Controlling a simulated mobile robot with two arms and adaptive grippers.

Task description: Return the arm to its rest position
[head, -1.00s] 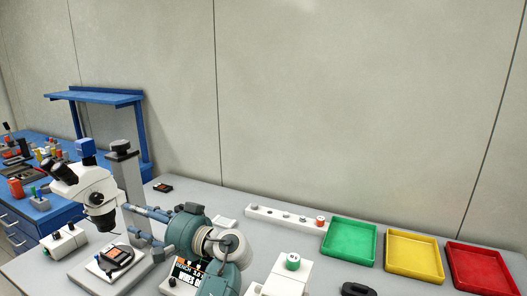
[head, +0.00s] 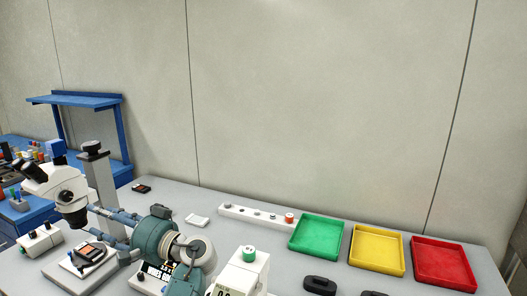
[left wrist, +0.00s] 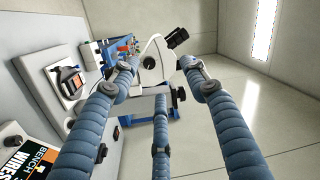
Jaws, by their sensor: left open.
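My left arm (head: 182,250), teal and grey, comes in low in the head view. My left gripper (head: 97,224) has blue ribbed fingers and reaches left, near the microscope's stand. In the left wrist view the fingers of my left gripper (left wrist: 158,72) are spread apart with nothing between them. The white microscope (head: 60,190) shows beyond the fingers, and also in the left wrist view (left wrist: 157,62). A dark and orange device (head: 90,253) rests on the microscope's base, close to the lower finger; I cannot tell whether they touch. My right gripper is not in view.
Green (head: 317,257), yellow (head: 377,270) and red (head: 443,285) trays stand at the right. A white strip (head: 248,215) with small knobs lies behind. A white box with a green knob (head: 249,252) stands right of my arm. A black object (head: 320,284) lies at the front.

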